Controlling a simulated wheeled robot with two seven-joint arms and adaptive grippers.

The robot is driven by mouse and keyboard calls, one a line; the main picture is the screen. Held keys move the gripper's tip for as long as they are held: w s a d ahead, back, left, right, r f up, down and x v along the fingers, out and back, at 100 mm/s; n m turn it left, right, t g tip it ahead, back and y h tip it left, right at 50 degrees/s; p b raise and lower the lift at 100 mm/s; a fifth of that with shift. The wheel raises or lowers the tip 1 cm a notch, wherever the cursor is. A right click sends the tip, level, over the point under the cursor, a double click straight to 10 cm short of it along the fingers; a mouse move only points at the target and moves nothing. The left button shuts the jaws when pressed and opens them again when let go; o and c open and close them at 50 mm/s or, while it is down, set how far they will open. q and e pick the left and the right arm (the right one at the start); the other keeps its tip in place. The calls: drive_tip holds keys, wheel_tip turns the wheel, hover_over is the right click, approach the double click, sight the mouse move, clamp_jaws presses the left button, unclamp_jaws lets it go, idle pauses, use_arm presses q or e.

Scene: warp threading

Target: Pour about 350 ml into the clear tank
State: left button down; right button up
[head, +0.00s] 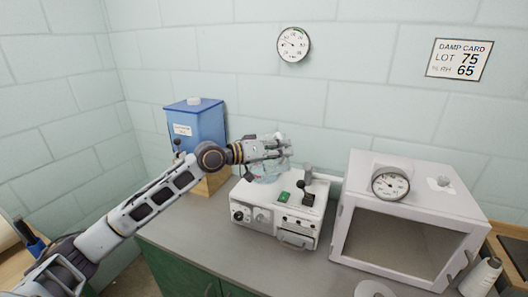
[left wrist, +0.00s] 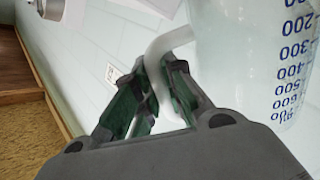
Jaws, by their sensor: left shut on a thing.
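My left gripper (head: 283,150) is over the back left of the white machine (head: 262,215) in the head view. In the left wrist view its dark green fingers (left wrist: 160,80) are shut on the pale handle (left wrist: 172,42) of a clear measuring jug (left wrist: 245,50). The jug has blue marks, with the larger numbers lower in that picture. Its liquid level cannot be told. A clear vessel (head: 268,176) shows just below my left gripper in the head view; whether it is the jug or the clear tank cannot be told. My right gripper is not in view.
A blue tank (head: 203,128) with a label stands on a wooden block (head: 212,184) behind my left arm. A white cabinet (head: 343,215) with a dial gauge (head: 390,183) stands right of the machine. A thread cone (head: 481,278) is at lower right. The grey counter (head: 215,240) is clear in front.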

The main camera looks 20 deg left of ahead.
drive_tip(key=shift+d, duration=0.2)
use_arm(q)
drive_tip(key=shift+s+d+f+m+b, duration=0.15)
drive_tip(key=shift+s+f+m+b, duration=0.05)
drive_tip(key=shift+f+b, duration=0.25)
drive_tip(key=shift+s+d+f+m+b, duration=0.1)
drive_tip(key=shift+s+f+m+b, duration=0.1)
drive_tip(key=shift+f+b, duration=0.15)
drive_tip(key=shift+s+d+f+b, duration=0.1)
drive_tip(key=shift+d+f+b, duration=0.05)
drive_tip(key=shift+f+b, duration=0.15)
drive_tip(key=shift+s+d+m, duration=0.1)
drive_tip(key=shift+s+m, duration=0.05)
drive_tip(key=shift+m, duration=0.15)
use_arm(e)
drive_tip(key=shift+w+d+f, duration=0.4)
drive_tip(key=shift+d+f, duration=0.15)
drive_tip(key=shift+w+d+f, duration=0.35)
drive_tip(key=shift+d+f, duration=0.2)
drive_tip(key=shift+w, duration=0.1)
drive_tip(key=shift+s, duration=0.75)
use_arm(q)
drive_tip(key=shift+f, duration=0.15)
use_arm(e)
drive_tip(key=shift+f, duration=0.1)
